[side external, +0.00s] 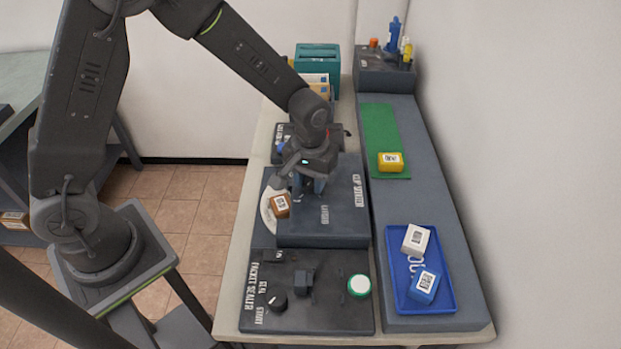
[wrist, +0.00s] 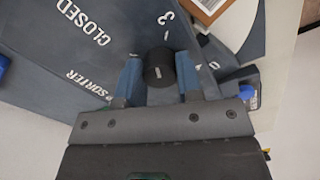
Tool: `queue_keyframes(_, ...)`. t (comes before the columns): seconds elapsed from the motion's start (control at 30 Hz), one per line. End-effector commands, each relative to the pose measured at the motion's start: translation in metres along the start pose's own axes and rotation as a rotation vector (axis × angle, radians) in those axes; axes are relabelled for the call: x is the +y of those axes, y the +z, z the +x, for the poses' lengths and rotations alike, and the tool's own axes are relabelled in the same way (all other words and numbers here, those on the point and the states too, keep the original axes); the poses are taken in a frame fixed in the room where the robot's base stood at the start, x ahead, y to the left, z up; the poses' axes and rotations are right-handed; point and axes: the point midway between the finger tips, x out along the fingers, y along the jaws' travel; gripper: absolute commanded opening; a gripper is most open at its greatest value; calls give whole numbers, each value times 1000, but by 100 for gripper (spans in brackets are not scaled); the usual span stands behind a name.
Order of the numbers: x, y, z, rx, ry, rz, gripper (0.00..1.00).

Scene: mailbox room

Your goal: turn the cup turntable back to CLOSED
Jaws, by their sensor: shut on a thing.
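The cup sorter (side external: 340,225) is a dark grey-blue box on the bench. A white round turntable (side external: 265,212) shows at its left edge, with a brown labelled box (side external: 280,206) on it. My gripper (side external: 308,186) points down over the sorter's top. In the wrist view its blue fingers (wrist: 159,78) are shut on a black knob (wrist: 160,62) with a pale mark. The word CLOSED (wrist: 84,23) and the digit 3 are printed near the knob. The brown box (wrist: 208,6) also shows at the top of the wrist view. My gripper hides the knob in the side view.
A packet sealer (side external: 320,310) with a dark knob and a green-rimmed white button stands in front. To the right are a blue tray (side external: 398,292) with white and blue boxes, and a green mat (side external: 379,130) with a yellow box. A teal holder (side external: 318,60) stands behind.

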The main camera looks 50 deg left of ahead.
Motion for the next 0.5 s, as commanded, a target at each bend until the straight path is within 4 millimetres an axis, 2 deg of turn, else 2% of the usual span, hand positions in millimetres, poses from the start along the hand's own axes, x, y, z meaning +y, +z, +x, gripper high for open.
queue_keyframes(0.5, 0, -1, -1, 3, 2, -258, 0)
